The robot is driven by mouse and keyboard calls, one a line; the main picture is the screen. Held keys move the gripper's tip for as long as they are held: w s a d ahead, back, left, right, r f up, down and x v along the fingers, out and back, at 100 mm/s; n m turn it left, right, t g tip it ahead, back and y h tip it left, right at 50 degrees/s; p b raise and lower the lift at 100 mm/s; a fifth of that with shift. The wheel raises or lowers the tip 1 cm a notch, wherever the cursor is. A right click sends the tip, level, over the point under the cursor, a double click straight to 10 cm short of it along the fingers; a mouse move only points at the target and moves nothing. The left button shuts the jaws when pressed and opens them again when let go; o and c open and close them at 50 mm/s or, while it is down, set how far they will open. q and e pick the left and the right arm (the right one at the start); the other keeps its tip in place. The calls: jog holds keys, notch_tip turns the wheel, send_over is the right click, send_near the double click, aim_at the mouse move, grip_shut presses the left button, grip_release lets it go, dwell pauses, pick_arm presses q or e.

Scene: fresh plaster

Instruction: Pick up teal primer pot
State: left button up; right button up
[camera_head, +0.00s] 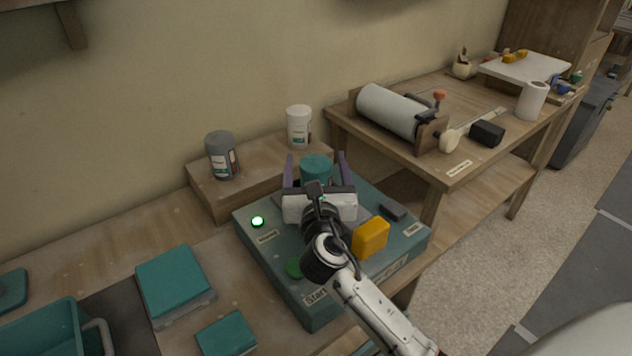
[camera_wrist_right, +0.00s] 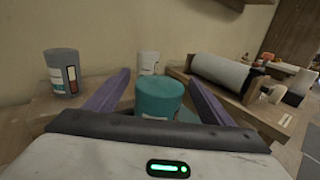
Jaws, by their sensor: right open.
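The teal primer pot (camera_head: 316,167) stands on the teal machine (camera_head: 270,262) in the head view, partly hidden behind my right gripper. In the right wrist view the teal primer pot (camera_wrist_right: 158,97) sits between the two purple fingers. My right gripper (camera_head: 316,160) is open, with one finger on each side of the pot. It also shows in the right wrist view (camera_wrist_right: 155,85), with a gap visible beside the pot. I cannot tell whether either finger touches it. My left gripper is not in view.
A grey pot (camera_head: 222,155) and a white pot (camera_head: 299,127) stand on a raised wooden shelf (camera_head: 205,193) behind the machine. A yellow block (camera_head: 370,239) sits at the machine's right. Teal boxes (camera_head: 175,281) lie at left. A side table holds a paper roll (camera_head: 392,111).

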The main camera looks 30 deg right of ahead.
jog(key=c, duration=1.4)
jog(key=shift+r, duration=0.15)
jog(key=shift+c, duration=0.4)
